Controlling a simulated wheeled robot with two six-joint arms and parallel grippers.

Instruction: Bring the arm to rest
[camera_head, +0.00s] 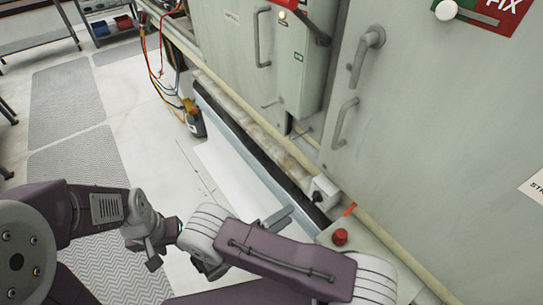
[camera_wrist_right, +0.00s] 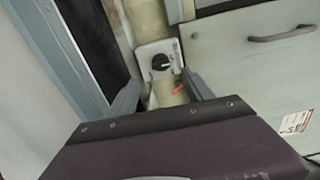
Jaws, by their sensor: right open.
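My right arm (camera_head: 290,262) reaches across the bottom of the head view. My right gripper (camera_head: 280,216) is in front of the cabinet base and holds nothing that I can see. In the right wrist view its two fingers (camera_wrist_right: 162,93) stand apart, with a grey switch box with a black knob (camera_wrist_right: 160,64) beyond them, apart from the fingers. The switch box (camera_head: 323,193) also shows in the head view. My left arm (camera_head: 95,208) comes in from the left. My left gripper (camera_head: 153,258) is low and partly hidden, so its jaws are unclear.
Pale cabinets with handles (camera_head: 367,55) fill the right side. A red button (camera_head: 340,237) sits near my right arm, beside an orange tag (camera_head: 350,209). A yellow meter with leads (camera_head: 194,118) is farther back. Grey mats (camera_head: 66,103) and open floor lie left.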

